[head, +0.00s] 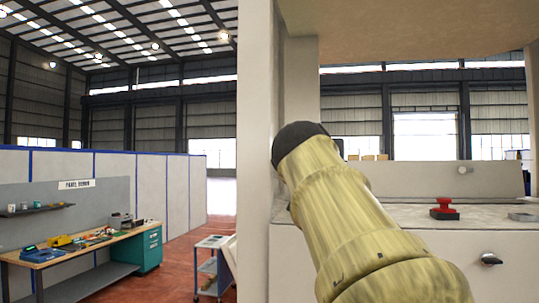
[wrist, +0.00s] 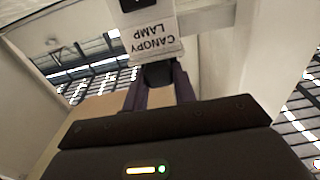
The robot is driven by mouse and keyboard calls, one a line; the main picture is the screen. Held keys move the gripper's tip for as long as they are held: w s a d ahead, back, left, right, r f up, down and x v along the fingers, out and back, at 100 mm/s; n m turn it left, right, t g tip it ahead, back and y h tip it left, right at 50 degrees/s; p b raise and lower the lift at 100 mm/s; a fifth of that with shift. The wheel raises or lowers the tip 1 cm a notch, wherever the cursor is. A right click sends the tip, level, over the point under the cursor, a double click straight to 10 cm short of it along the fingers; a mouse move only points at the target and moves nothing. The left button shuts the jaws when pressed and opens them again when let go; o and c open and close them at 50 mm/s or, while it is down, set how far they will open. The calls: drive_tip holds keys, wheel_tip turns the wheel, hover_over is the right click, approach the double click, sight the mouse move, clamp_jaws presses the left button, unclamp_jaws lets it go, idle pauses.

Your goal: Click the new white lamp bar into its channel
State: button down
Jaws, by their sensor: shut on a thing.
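In the wrist view, my gripper (wrist: 160,82) points up toward the canopy, its two dark purple fingers closed on a small dark piece (wrist: 160,73). This piece sits right at the edge of a white plate (wrist: 152,42) lettered CANOPY LAMP, seen upside down. I cannot tell whether the piece is joined to the plate. A black part (wrist: 131,5) shows at the plate's other end. I cannot make out the white lamp bar or its channel for certain in either view. In the head view my gripper is hidden behind the pale post (head: 253,150); only my arm shows.
The pale canopy (head: 410,30) overhangs the counter (head: 400,213). A red-topped black part (head: 444,209) and a grey tray (head: 523,216) stand on the counter at right. At left are a workbench (head: 60,258) with tools and a small cart (head: 213,245). Red floor lies open between.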

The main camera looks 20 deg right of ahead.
drive_tip(key=shift+w+d, duration=0.1)
drive_tip(key=shift+w, duration=0.05)
drive_tip(key=c, duration=1.1)
unclamp_jaws()
drive_tip(key=shift+o, duration=0.7)
drive_tip(key=o, duration=0.4)
drive_tip(key=shift+b+v, duration=1.05)
drive_tip(key=shift+v, duration=2)
